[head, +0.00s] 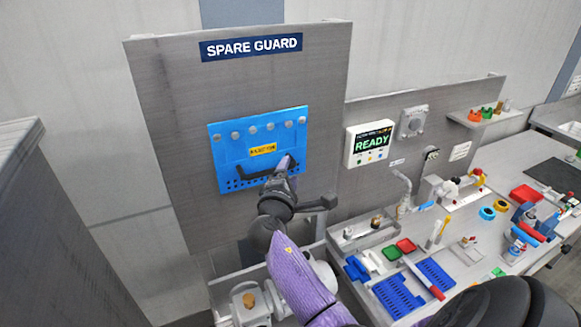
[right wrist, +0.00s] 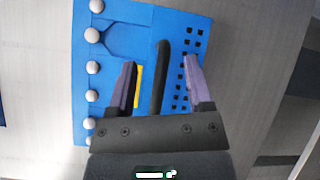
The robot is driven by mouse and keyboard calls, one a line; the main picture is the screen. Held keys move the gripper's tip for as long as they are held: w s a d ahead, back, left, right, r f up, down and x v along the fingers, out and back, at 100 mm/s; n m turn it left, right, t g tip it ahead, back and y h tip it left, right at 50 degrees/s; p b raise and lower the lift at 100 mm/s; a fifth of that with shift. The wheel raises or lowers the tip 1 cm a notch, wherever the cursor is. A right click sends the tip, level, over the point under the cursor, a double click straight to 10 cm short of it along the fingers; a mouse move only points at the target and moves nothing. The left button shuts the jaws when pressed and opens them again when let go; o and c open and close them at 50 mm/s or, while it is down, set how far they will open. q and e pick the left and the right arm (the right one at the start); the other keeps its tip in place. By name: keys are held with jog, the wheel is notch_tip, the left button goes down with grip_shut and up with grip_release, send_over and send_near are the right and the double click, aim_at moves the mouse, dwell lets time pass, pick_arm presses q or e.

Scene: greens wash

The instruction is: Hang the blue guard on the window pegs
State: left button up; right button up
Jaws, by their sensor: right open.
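The blue guard (head: 228,152) hangs on the grey panel under the "SPARE GUARD" sign. Several round pegs run along its top, and it has a yellow label, a black bar handle (head: 252,177) and rows of square holes. My right gripper (head: 287,170) is at the right part of the guard's handle. In the right wrist view the guard (right wrist: 115,20) fills the middle, and the handle (right wrist: 161,65) stands between the two open fingers of the gripper (right wrist: 160,80), with a gap visible on each side. The window pegs cannot be made out. My left gripper is not in view.
A white box reading "READY" (head: 370,143) is on the wall right of the panel. A counter at the right holds blue racks (head: 398,297), red and green pieces, a tap and several small tools. A dark grey block (head: 60,230) stands at the left.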

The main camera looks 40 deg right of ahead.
aim_at(293, 165)
jog(key=x, duration=0.3)
jog(key=shift+w+d+f, duration=0.15)
jog(key=shift+w+f, duration=0.05)
jog(key=shift+f, duration=0.05)
jog(key=shift+s+r, duration=0.1)
jog(key=shift+r, duration=0.05)
jog(key=shift+d, duration=0.15)
jog(key=c, duration=0.9)
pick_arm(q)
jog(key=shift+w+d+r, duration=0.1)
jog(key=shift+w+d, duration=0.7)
pick_arm(e)
grip_shut()
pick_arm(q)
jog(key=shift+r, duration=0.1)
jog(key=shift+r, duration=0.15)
pick_arm(e)
jog(key=shift+r, duration=0.1)
